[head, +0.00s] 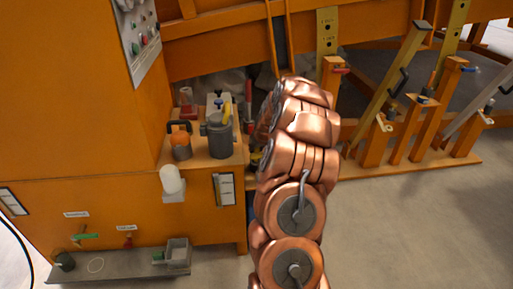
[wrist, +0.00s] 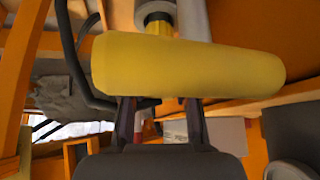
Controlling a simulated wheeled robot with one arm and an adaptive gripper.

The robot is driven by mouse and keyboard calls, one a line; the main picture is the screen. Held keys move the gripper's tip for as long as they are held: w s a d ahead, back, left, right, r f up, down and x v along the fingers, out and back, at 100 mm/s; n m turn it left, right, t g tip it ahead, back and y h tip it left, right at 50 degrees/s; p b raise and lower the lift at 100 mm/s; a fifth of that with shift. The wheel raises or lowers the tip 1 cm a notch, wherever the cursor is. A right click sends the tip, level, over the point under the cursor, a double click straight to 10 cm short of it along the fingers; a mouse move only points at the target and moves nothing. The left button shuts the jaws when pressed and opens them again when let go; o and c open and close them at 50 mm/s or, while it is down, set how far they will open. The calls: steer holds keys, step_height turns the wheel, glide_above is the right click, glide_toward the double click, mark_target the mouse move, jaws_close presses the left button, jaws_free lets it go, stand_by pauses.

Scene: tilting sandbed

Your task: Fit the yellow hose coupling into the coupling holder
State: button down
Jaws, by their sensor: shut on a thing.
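A large smooth yellow cylinder, which I take to be the yellow hose coupling (wrist: 190,68), lies across the wrist view, right at the fingertips of my gripper (wrist: 160,106). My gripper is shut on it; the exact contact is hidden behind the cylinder. In the head view my copper-coloured arm hides the gripper and the coupling. Behind the coupling in the wrist view is a grey-white round fitting (wrist: 155,12) with a yellow neck; I cannot tell whether it belongs to the coupling holder. I cannot pick out the holder for sure in either view.
An orange cabinet shelf bears a grey canister (head: 219,135), a pot with an orange ball (head: 181,145) and other items. A lower grey shelf (head: 120,266) holds a small tray (head: 177,252). Orange posts with levers (head: 430,125) stand at right. The floor (head: 410,230) at lower right is clear.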

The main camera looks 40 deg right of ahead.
steer(key=shift+f, duration=0.1)
steer(key=c, duration=0.8)
jaws_free()
steer(key=shift+s, duration=0.1)
steer(key=v, duration=1.2)
